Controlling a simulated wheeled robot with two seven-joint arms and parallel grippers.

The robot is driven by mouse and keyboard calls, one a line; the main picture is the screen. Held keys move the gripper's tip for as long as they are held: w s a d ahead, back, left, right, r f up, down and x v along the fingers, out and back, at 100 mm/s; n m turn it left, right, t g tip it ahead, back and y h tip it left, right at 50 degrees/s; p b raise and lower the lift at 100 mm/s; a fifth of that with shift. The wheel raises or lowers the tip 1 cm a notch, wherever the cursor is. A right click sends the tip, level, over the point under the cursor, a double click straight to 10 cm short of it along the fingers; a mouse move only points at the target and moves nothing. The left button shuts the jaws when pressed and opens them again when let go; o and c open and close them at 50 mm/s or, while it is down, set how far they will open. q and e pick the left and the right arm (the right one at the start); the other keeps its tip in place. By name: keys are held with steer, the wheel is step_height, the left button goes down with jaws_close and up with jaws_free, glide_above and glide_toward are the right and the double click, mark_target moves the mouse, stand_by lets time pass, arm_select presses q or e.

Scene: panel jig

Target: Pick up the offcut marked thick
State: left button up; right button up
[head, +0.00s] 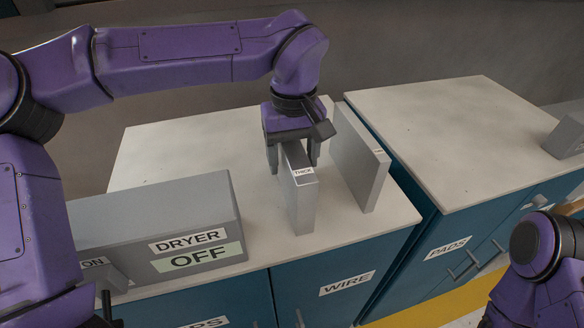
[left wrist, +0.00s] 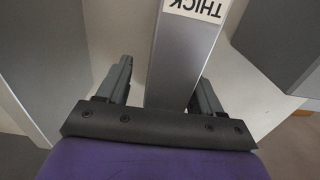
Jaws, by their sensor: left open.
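The offcut marked thick (head: 301,200) is a grey upright slab with a white THICK label on its top edge. It stands on the left pale worktop in the head view. My left gripper (head: 292,165) points down over its far part, with one finger on each side. The left wrist view shows the offcut (left wrist: 183,60) between the two open fingers (left wrist: 160,85), with gaps visible on both sides. The label reads upside down there. My right gripper is not in view; only part of my right arm shows at lower right.
A taller, thinner grey panel (head: 360,160) stands close to the right of the offcut. A grey box labelled DRYER OFF (head: 205,205) stands to the left. A second worktop (head: 450,130) over the PADS cabinet lies right across a gap and is mostly clear.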

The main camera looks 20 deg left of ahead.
arm_select(q)
steer(key=shift+w+a+f, duration=0.1)
steer(key=shift+w+f, duration=0.25)
steer(key=shift+s+r, duration=0.25)
steer(key=shift+s, duration=0.3)
steer(key=shift+c, duration=0.3)
steer(key=shift+s+r, duration=0.1)
steer(key=shift+s, duration=0.15)
steer(key=c, duration=1)
steer(key=shift+w, duration=0.2)
jaws_close()
